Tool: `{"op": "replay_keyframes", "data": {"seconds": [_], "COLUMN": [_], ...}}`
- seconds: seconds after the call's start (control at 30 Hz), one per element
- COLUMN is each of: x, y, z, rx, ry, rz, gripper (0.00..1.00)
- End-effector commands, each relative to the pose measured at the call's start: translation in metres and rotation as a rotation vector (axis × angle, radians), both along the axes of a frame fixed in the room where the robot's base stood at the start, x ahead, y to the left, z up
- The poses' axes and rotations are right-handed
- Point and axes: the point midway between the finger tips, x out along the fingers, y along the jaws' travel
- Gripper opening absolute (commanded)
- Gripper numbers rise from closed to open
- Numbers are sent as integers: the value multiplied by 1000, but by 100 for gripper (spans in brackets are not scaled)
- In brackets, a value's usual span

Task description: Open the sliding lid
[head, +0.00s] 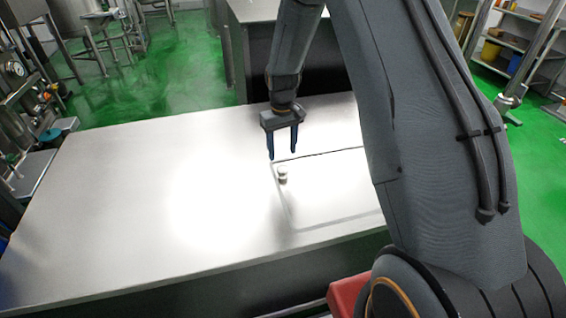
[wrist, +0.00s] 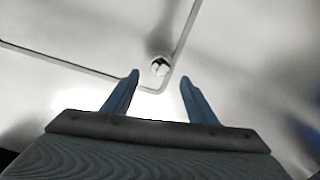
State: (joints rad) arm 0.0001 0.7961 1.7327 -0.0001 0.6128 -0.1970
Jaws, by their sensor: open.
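The sliding lid (head: 335,190) is a flat metal panel set in the top of the steel counter, outlined by a dark seam; part of it is hidden behind my arm. A small pale round knob (head: 283,174) stands near its left edge. In the wrist view the knob (wrist: 160,66) lies beyond and between my fingertips, near a corner of the lid's seam. My gripper (head: 282,156) points down above the counter, just behind the knob in the head view. Its two blue fingers (wrist: 160,80) are apart with nothing between them, and it appears clear of the knob.
The steel counter (head: 120,190) is bare to the left of the lid, with a bright glare patch. A dark-sided bench (head: 260,55) stands behind it. Tanks and piping line the left. Shelves (head: 510,45) stand at the far right. The floor (head: 165,80) is green.

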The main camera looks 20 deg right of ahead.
Motion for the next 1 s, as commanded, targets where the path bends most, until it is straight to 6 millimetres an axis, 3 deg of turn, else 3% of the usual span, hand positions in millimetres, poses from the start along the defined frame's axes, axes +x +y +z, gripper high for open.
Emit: {"op": "replay_keyframes", "data": {"seconds": [0.43, 0.87, 1.0], "x": [-1, -1, -1], "y": [0, 0, 0], "z": [-58, -68, -68], "rx": [0, 0, 0], "ry": [2, -1, 0], "rz": [-1, -1, -1], "gripper": [52, 52, 31]}}
